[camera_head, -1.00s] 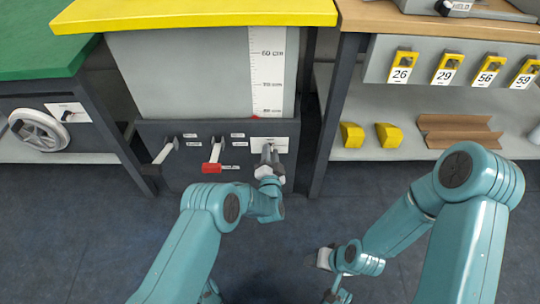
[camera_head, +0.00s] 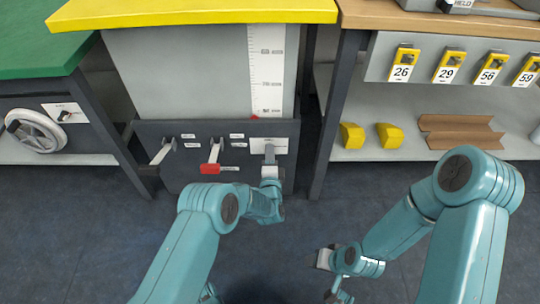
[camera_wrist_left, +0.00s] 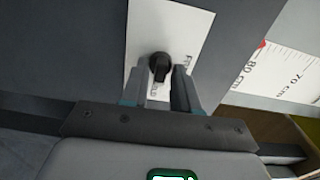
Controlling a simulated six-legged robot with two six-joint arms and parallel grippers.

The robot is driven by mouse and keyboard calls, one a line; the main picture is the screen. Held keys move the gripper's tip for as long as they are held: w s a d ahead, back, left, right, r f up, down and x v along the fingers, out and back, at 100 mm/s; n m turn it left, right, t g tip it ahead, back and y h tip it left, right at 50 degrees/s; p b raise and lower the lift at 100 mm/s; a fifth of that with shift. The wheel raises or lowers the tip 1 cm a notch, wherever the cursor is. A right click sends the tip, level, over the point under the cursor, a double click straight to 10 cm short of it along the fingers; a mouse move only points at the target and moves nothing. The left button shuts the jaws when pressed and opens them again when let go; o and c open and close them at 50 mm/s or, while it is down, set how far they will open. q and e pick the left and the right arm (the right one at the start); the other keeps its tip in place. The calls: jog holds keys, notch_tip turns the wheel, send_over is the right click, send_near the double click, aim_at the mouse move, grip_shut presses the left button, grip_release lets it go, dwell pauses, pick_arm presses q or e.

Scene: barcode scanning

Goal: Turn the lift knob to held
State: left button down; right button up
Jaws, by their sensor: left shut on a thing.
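The lift knob (camera_wrist_left: 160,66) is small and black on a white label plate, seen in the left wrist view between my left gripper's fingers (camera_wrist_left: 160,84). The plate's lettering is partly covered and unreadable. In the head view, my left gripper (camera_head: 270,155) is at the white plate (camera_head: 284,145) on the right of the dark panel; the knob is hidden there by the fingers. The left gripper is shut on the knob. My right gripper (camera_head: 325,258) hangs low over the floor, away from the panel; its jaw opening is unclear.
On the same panel (camera_head: 230,130) are a white lever (camera_head: 163,151) and a red-ended lever (camera_head: 210,167) to the left. A height scale (camera_head: 266,70) stands above. To the right is a shelf with yellow blocks (camera_head: 389,135). The floor in front is clear.

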pick_arm(q)
jog(key=shift+s+a+f, duration=0.1)
jog(key=shift+f, duration=0.05)
dwell(0.4)
jog(key=c, duration=1.2)
grip_release()
jog(key=shift+o, duration=0.2)
jog(key=s+p, duration=0.7)
jog(key=s, duration=0.9)
jog(key=shift+s, duration=0.15)
pick_arm(e)
jog(key=s+a+r+g, duration=0.1)
jog(key=s+r+g, duration=0.1)
jog(key=s+r, duration=0.2)
notch_tip(320, 180, up, 3)
jog(key=shift+s+f, duration=0.1)
jog(key=shift+s, duration=0.3)
